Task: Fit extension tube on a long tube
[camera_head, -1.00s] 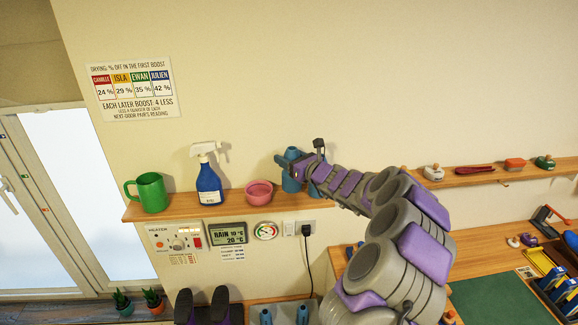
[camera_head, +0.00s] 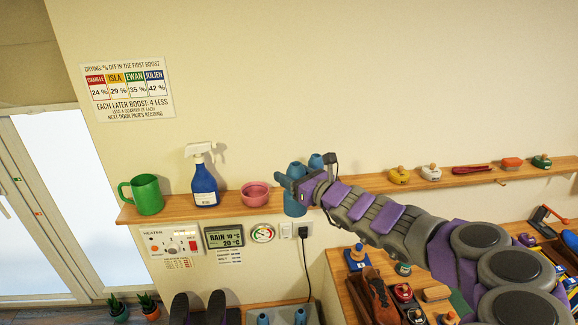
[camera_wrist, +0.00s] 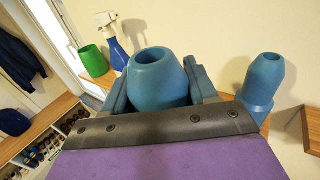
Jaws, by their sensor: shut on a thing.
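My gripper (camera_head: 290,182) is at the wall shelf, shut on a blue tapered tube (camera_head: 295,204). In the wrist view the held tube (camera_wrist: 160,78) sits upright between the two fingers, its round open top facing the camera. A second blue tube (camera_head: 315,160) stands just right of it, partly hidden by my gripper; it also shows at the right in the wrist view (camera_wrist: 262,82), apart from the fingers. Two more blue tube ends (camera_head: 263,319) (camera_head: 300,317) show at the bottom edge, below the shelf. I cannot tell whether the held tube touches the shelf.
On the shelf (camera_head: 170,210), left of my gripper, stand a pink bowl (camera_head: 255,195), a blue spray bottle (camera_head: 205,185) and a green mug (camera_head: 145,195). A heater panel (camera_head: 172,241) and a plugged cord (camera_head: 304,232) are below. A cluttered bench (camera_head: 345,290) lies lower right.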

